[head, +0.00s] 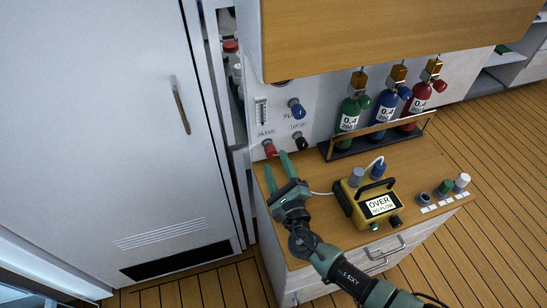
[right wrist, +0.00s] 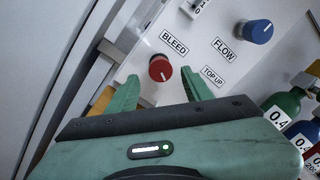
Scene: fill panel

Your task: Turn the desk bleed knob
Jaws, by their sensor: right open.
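The red bleed knob (head: 270,149) sits low on the white panel at the back left of the desk. In the right wrist view the red knob (right wrist: 160,68) is under the BLEED label, with a white mark on its face. My right gripper (head: 278,164) is open and empty, its green fingers pointing at the panel just below and in front of the knob. In the right wrist view the fingers (right wrist: 160,90) stand to either side of the knob, which appears between and beyond them. Contact cannot be told. My left gripper is not in view.
A blue flow knob (head: 297,108) and a black knob (head: 300,141) are close on the same panel. Green, blue and red cylinders (head: 385,115) stand in a rack to the right. A yellow meter (head: 352,205) reading OVER sits on the desk beside my right arm.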

